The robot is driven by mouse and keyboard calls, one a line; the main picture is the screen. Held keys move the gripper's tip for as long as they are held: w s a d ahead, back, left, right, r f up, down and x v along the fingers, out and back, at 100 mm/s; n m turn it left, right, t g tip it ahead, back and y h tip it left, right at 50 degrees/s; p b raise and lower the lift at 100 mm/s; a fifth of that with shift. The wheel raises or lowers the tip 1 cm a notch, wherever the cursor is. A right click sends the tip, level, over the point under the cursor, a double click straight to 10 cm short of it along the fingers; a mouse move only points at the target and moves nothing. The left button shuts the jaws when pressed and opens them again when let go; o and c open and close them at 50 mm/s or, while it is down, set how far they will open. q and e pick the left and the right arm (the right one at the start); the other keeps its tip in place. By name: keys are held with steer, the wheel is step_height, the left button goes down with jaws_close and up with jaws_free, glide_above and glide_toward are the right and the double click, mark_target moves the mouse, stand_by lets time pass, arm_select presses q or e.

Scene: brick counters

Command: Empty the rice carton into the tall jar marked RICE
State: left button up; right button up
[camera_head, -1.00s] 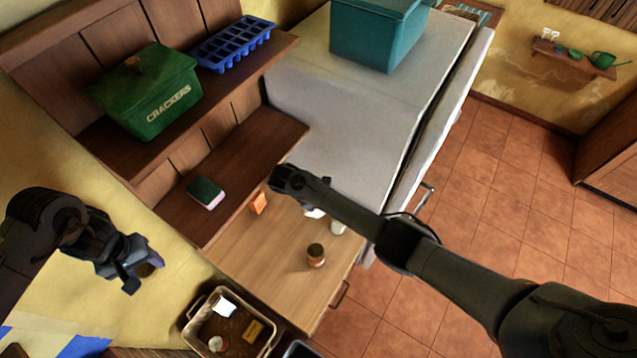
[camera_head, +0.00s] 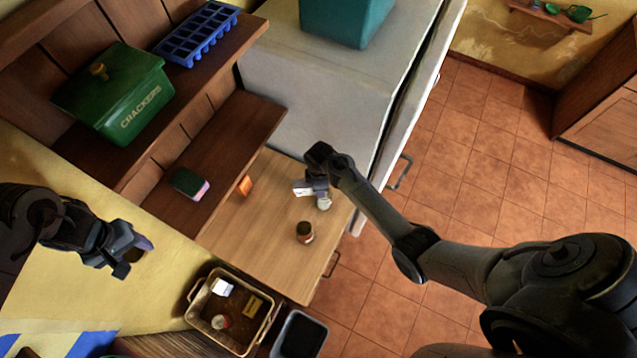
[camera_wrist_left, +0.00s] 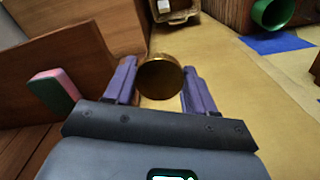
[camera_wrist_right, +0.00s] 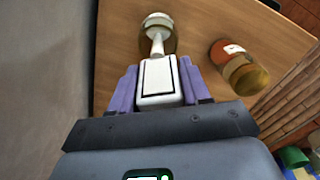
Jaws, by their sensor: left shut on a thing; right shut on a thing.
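My right gripper (camera_head: 315,186) is shut on the white rice carton (camera_wrist_right: 158,82), which is tilted over a clear round jar (camera_wrist_right: 170,42) on the wooden counter. In the right wrist view a narrow white stream (camera_wrist_right: 157,45) runs from the carton into the jar, where white stuff shows. The jar also shows in the head view (camera_head: 324,203); its marking cannot be read. My left gripper (camera_head: 135,258) is shut on a round golden-brown lid-like thing (camera_wrist_left: 160,78) and holds it in the air at the left, away from the counter.
A jar with orange-brown contents (camera_head: 305,232) stands close to the pouring jar. An orange packet (camera_head: 244,186) is farther left on the counter. A sponge (camera_head: 190,184) and a green CRACKERS box (camera_head: 118,95) are on the shelves. A basket (camera_head: 190,318) stands at the front.

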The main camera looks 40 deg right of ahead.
steer(key=t+y, duration=0.2)
steer(key=y, duration=0.1)
steer(key=d+t+y, duration=0.1)
steer(key=t+y, duration=0.1)
steer(key=shift+s+d, duration=0.1)
steer(key=shift+s, duration=0.3)
steer(key=shift+s+d+t+y, duration=0.15)
steer(key=shift+t+y, duration=0.35)
steer(key=shift+y, duration=0.3)
